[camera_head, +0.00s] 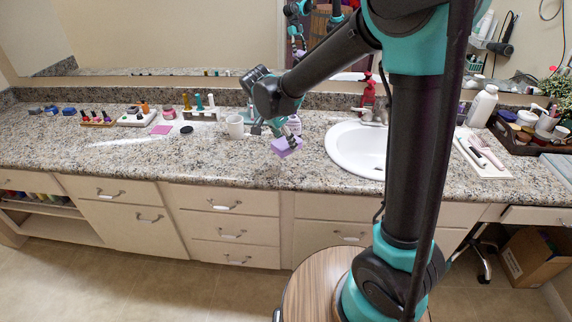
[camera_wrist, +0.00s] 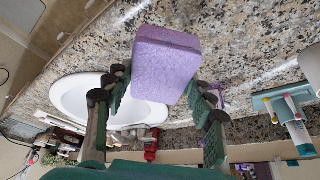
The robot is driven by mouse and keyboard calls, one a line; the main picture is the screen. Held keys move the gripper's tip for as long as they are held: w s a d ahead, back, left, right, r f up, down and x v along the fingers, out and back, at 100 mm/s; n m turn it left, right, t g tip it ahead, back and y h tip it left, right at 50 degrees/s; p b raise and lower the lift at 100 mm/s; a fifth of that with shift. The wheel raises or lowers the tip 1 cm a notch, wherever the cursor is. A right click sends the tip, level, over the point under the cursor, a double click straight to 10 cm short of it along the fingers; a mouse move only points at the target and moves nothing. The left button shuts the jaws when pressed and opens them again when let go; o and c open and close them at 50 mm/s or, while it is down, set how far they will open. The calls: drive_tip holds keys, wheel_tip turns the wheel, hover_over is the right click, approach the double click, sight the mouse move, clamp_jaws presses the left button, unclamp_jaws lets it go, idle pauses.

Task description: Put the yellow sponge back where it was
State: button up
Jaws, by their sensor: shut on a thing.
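My gripper (camera_head: 283,137) is shut on a purple sponge (camera_head: 289,147) and holds it above the counter's front part, left of the sink. In the wrist view the purple sponge (camera_wrist: 165,62) sits tilted between the two fingers of my gripper (camera_wrist: 158,88), its far end sticking out past the tips. I see no yellow sponge in either view. A flat pink-purple piece (camera_head: 161,129) lies on the counter at left; I cannot tell what it is.
The white sink (camera_head: 357,149) lies right of the held sponge, with a red pump bottle (camera_head: 368,95) behind it. The counter's front strip (camera_head: 215,160) is clear.

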wheel_tip(320, 180, down, 10)
drive_tip(key=shift+f, duration=0.1)
idle(0.4)
drive_tip(key=shift+f, duration=0.1)
drive_tip(key=o, duration=1.1)
